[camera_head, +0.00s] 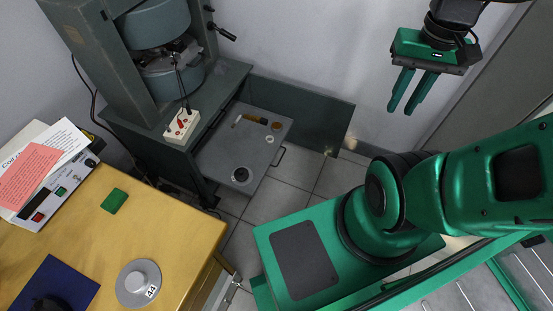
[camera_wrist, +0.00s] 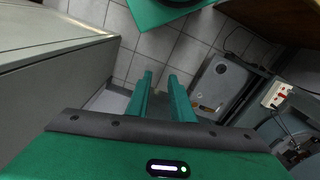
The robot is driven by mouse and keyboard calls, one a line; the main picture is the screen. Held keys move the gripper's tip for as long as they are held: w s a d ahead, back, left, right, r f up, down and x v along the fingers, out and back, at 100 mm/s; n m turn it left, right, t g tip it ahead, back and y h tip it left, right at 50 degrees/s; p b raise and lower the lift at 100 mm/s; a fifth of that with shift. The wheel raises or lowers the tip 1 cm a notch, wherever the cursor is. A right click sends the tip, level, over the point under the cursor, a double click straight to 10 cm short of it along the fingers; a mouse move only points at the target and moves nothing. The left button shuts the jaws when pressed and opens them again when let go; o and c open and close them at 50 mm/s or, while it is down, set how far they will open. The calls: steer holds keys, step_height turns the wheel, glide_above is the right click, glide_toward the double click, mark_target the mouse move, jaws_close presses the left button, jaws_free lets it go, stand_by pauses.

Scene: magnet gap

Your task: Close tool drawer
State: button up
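The tool drawer (camera_head: 247,148) is a grey flat tray pulled out from under the dark green magnet stand (camera_head: 222,88). The drawer also shows in the wrist view (camera_wrist: 217,88), right of my fingers. My gripper (camera_head: 404,108) is raised at the upper right of the head view, well apart from the drawer. Its two green fingers point down with a gap between them and nothing in it. The wrist view shows the empty fingers (camera_wrist: 160,82) too.
A wooden table (camera_head: 180,225) with a grey disc (camera_head: 139,283) and a control box (camera_head: 58,185) stands at the left. A dark green panel (camera_head: 300,115) stands behind the drawer. Tiled floor (camera_head: 290,190) is free in front of the drawer. A grey cabinet (camera_wrist: 55,60) is at left in the wrist view.

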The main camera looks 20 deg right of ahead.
steer(key=w+f, duration=0.3)
steer(key=w, duration=0.1)
steer(key=w+d+f+n, duration=0.1)
steer(key=w+f, duration=0.1)
steer(key=w, duration=0.2)
steer(key=w+f+n, duration=0.1)
steer(key=w+f, duration=0.2)
steer(key=w, duration=0.1)
steer(key=shift+w+d+f+y, duration=0.2)
steer(key=shift+w+f+y, duration=0.1)
steer(key=shift+y, duration=0.1)
jaws_close()
steer(key=m+t+y, duration=0.5)
steer(key=t+y, duration=0.1)
steer(key=t, duration=0.1)
glide_toward(270, 165)
steer(key=x, duration=0.4)
steer(key=shift+w+a+f, duration=0.25)
steer(key=shift+w+a, duration=0.2)
steer(key=shift+a, duration=0.1)
